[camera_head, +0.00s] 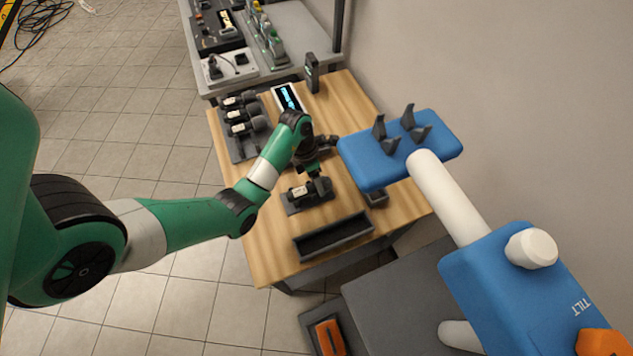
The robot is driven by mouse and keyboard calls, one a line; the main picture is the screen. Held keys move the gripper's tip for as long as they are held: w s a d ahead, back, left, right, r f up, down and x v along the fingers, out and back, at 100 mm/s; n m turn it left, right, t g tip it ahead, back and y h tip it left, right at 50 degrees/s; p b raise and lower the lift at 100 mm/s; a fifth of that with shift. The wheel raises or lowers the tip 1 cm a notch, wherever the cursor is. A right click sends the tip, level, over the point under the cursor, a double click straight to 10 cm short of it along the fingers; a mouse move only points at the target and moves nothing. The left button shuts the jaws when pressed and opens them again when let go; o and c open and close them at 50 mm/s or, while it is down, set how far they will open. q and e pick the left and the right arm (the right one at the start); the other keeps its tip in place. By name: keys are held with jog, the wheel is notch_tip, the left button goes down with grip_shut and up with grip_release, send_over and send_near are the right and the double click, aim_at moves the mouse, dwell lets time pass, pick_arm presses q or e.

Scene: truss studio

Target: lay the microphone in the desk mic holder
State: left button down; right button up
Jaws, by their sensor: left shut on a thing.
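My left gripper (321,177) reaches down over the wooden desk and is shut on a dark microphone (298,191) with a pale label. The microphone lies roughly level at a small dark holder (310,204) in the middle of the desk. I cannot tell whether it rests in the holder or is held just above it. The gripper hides part of the microphone's right end. My right gripper is not in view.
A dark rack (241,152) with several similar microphones stands at the desk's left, beside a lit screen device (287,97). An empty dark trough (333,238) lies in front.

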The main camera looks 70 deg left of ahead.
pick_arm(q)
jog(key=shift+f, duration=0.2)
jog(key=shift+c, duration=0.6)
grip_release()
jog(key=shift+r, duration=0.1)
jog(key=p+v, duration=0.9)
jog(key=v, duration=0.3)
jog(key=shift+p, duration=0.35)
jog(key=shift+r, duration=0.1)
